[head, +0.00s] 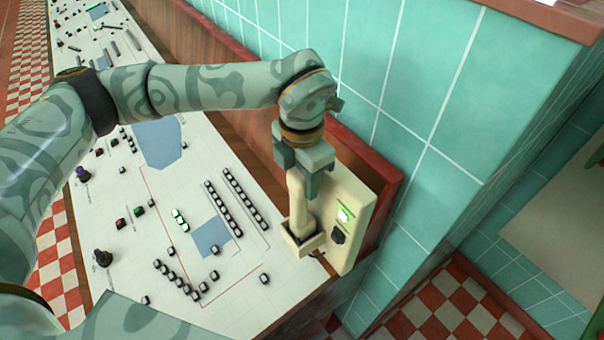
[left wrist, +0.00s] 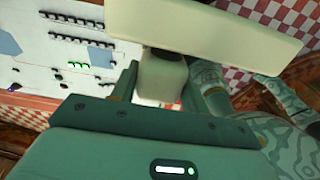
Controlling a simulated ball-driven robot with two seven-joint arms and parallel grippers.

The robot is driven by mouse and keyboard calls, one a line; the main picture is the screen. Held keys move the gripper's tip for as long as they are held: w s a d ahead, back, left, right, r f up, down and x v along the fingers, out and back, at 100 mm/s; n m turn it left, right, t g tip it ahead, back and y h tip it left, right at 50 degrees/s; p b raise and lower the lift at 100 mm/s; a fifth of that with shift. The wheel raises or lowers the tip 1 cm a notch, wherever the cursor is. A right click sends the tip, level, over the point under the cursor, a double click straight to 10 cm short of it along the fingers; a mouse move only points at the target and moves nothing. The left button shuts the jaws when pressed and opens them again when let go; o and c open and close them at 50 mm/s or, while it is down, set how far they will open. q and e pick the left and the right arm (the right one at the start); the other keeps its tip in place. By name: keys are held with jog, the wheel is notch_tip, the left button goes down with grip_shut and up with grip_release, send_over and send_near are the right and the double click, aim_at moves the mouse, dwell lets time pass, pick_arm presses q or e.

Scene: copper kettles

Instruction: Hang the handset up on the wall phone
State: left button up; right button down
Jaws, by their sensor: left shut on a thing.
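The wall phone (head: 356,207) is a cream panel with a small green light and a dark knob, at the right end of the console in the head view. A cream box-shaped cradle (head: 305,246) sticks out at its lower left. My left gripper (head: 305,180) points down and is shut on the cream handset (head: 298,212), which stands roughly upright. The handset's lower end is at the cradle's mouth; I cannot tell how deep it sits. In the left wrist view the handset (left wrist: 163,78) shows between the fingers. My right gripper is not in view.
A white console (head: 120,240) with several buttons and knobs lies left of the phone. A teal tiled wall (head: 430,110) with a red ledge (head: 225,50) stands behind and right. Red and white checked floor (head: 450,300) shows beyond the console's end.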

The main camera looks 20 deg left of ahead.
pick_arm(q)
jog(key=shift+f+b, duration=1.1)
jog(key=shift+f, duration=0.3)
dwell(0.4)
jog(key=o, duration=1.6)
jog(key=shift+r+p, duration=2.3)
jog(key=shift+r, duration=1.75)
